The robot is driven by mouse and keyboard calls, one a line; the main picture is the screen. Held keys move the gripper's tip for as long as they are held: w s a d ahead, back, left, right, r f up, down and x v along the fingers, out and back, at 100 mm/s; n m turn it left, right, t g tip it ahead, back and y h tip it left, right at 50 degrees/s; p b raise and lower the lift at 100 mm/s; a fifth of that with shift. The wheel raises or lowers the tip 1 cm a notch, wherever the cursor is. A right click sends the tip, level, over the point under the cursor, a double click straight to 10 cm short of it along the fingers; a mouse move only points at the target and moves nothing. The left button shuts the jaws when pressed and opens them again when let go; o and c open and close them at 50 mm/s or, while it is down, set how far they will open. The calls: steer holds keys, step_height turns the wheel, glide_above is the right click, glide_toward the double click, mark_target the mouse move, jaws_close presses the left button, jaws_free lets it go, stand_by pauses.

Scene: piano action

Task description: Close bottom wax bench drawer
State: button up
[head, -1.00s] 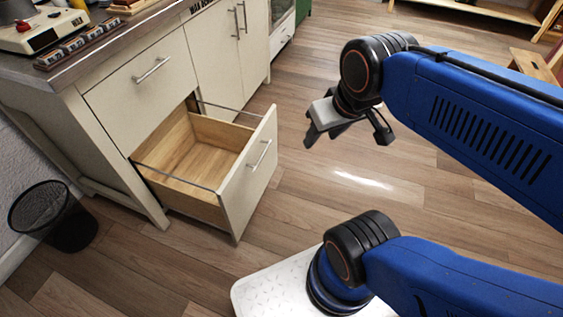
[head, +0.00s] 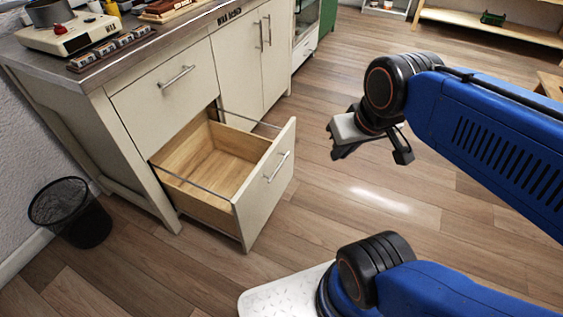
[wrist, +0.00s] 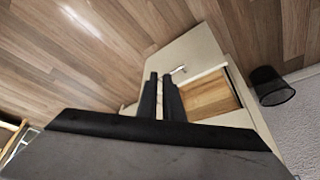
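The bottom drawer (head: 266,185) of the cream wax bench (head: 140,105) is pulled far out, its wooden inside empty. Its front carries a bar handle (head: 278,167). The drawer also shows in the wrist view (wrist: 209,97), beyond the fingers. My gripper (head: 338,151) hangs in the air to the right of the drawer front, apart from it. In the wrist view the two dark fingers (wrist: 160,80) stand with a narrow gap between them, holding nothing.
The upper drawer (head: 160,90) is closed. A black mesh bin (head: 70,213) stands on the floor left of the bench. A device (head: 75,36) and small items sit on the bench top. The wood floor (head: 325,215) between drawer and gripper is clear.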

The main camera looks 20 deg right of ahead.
steer(key=w+f+m+y, duration=0.1)
steer(key=w+m, duration=0.1)
steer(key=w+a+f+m+g, duration=0.1)
steer(key=w+m, duration=0.1)
steer(key=w, duration=0.1)
steer(key=w+m+y, duration=0.1)
steer(key=w+m, duration=0.1)
steer(key=w, duration=0.1)
steer(key=shift+w+a+f+y, duration=0.25)
steer(key=shift+a+f+y, duration=0.05)
steer(key=shift+a+f, duration=0.1)
jaws_close()
steer(key=w+d+f+m+t+y, duration=0.2)
steer(key=w+d+f+m, duration=0.6)
steer(key=w+m, duration=0.3)
steer(key=w+d+f+m+t+y, duration=0.1)
steer(key=w+d+f+m+y, duration=0.1)
steer(key=w+d+f+m, duration=0.9)
steer(key=n, duration=0.1)
glide_toward(291, 127)
step_height(291, 127, down, 4)
steer(key=w+a, duration=0.2)
steer(key=shift+w+a+r, duration=0.2)
steer(key=shift+w+a, duration=0.25)
steer(key=w+a, duration=2.4)
steer(key=shift+w+a, duration=0.25)
steer(key=shift+a, duration=0.05)
steer(key=shift+d, duration=0.1)
